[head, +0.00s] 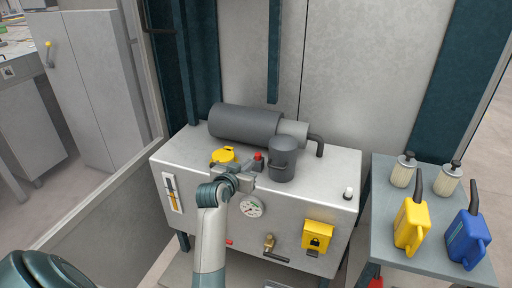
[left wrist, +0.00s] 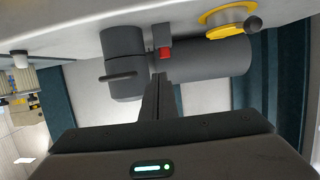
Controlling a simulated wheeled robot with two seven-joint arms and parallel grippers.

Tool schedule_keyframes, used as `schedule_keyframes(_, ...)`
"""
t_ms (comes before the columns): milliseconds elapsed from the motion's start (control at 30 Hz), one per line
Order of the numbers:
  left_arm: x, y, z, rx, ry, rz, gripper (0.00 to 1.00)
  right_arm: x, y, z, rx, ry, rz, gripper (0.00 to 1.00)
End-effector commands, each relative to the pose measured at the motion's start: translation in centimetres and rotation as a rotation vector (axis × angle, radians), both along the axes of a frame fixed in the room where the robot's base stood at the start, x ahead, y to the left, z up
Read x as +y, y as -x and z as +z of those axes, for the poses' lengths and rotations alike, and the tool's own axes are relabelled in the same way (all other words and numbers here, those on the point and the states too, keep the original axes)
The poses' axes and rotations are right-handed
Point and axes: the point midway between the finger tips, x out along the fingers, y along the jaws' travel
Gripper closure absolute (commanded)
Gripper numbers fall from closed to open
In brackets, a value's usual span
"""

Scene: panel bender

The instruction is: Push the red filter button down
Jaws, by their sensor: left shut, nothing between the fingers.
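The small red filter button (head: 258,156) stands on top of the grey metal cabinet (head: 330,166), between the yellow cap and the dark grey upright canister. It also shows in the left wrist view (left wrist: 165,54), on a grey block next to the canister. My left gripper (head: 250,172) is shut and empty, at the cabinet's top front edge, just in front of the button. In the left wrist view its closed fingertips (left wrist: 161,76) point at the button, very near it. I cannot tell whether they touch. My right gripper is not in view.
The dark canister (head: 283,158) is close right of the button and the yellow cap (head: 223,155) close left. A large grey cylinder (head: 245,124) lies behind. The cabinet front has a gauge (head: 252,206) and yellow lock box (head: 318,236). A side table (head: 392,251) holds jugs and filters.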

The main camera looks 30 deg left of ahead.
Motion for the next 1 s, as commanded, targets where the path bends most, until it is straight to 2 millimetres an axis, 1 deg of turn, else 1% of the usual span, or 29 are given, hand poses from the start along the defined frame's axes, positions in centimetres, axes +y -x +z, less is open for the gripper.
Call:
schedule_keyframes(33, 0.4, -0.1, 1.8, -0.018, 0.000, 0.008, 1.00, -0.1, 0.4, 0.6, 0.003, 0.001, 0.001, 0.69)
schedule_keyframes(100, 0.8, -0.2, 3.0, -0.036, -0.002, 0.015, 1.00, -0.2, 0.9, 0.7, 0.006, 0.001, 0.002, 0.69)
schedule_keyframes(200, 1.1, -0.1, 3.7, -0.049, -0.003, 0.020, 1.00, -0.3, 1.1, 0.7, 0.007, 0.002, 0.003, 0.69)
schedule_keyframes(667, 1.2, -0.4, 3.7, -0.050, -0.003, 0.020, 1.00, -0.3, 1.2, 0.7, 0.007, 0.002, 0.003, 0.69)
schedule_keyframes(867, 1.5, -1.5, 3.5, -0.050, -0.002, 0.020, 1.00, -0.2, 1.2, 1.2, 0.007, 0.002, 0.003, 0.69)
schedule_keyframes(1000, 1.8, -3.0, 3.2, -0.050, -0.001, 0.019, 1.00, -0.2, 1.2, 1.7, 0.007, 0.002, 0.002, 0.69)
